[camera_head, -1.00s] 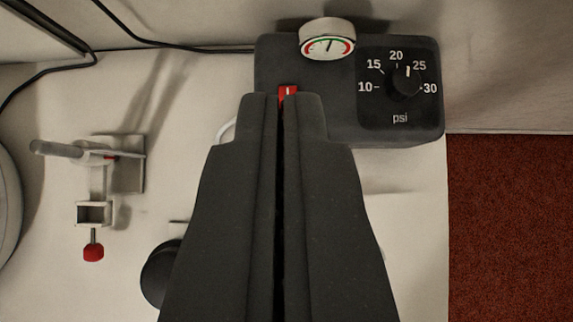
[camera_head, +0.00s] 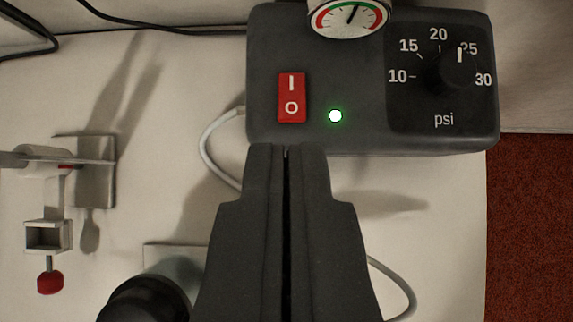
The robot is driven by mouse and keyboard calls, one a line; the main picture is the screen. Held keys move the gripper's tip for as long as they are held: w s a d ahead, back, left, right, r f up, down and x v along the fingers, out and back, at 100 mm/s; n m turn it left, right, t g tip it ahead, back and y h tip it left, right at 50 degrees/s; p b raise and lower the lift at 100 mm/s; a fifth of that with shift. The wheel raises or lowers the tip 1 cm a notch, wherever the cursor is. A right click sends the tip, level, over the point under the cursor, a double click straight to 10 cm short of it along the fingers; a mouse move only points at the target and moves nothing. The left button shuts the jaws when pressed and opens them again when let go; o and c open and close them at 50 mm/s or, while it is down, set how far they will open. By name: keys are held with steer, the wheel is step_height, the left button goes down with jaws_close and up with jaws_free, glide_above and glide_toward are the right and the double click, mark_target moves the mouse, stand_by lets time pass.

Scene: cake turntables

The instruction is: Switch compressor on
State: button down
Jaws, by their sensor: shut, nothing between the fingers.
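The compressor (camera_head: 365,135) is a dark grey box at the back of the white table. Its red rocker switch (camera_head: 291,98), marked I above O, is in plain view on the left of its face. A small green light (camera_head: 335,116) glows to the right of the switch. A round gauge (camera_head: 348,15) is at the top, cut off by the picture's edge, with its needle up and slightly right. A psi dial (camera_head: 448,73) is at the right, its mark near 25. My gripper (camera_head: 286,150) is shut and empty, its tips just below the switch and apart from it in the picture.
A clamp-like holder with a red knob (camera_head: 50,282) is on the left of the white table (camera_head: 440,250). A black round object (camera_head: 147,302) is at lower left. A pale hose (camera_head: 215,150) curves from the compressor. Dark red floor (camera_head: 530,220) lies beyond the right edge.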

glide_above(286, 101)
steer(key=s, duration=0.2)
steer(key=f, duration=0.7)
steer(key=shift+w+b, duration=0.2)
steer(key=shift+b, duration=0.15)
step_height(286, 101, down, 3)
steer(key=shift+s+r, duration=0.1)
steer(key=shift+r, duration=0.05)
steer(key=shift+s+f, duration=0.1)
steer(key=shift+f, duration=0.75)
steer(key=shift+s+r, duration=0.1)
steer(key=shift+r, duration=0.75)
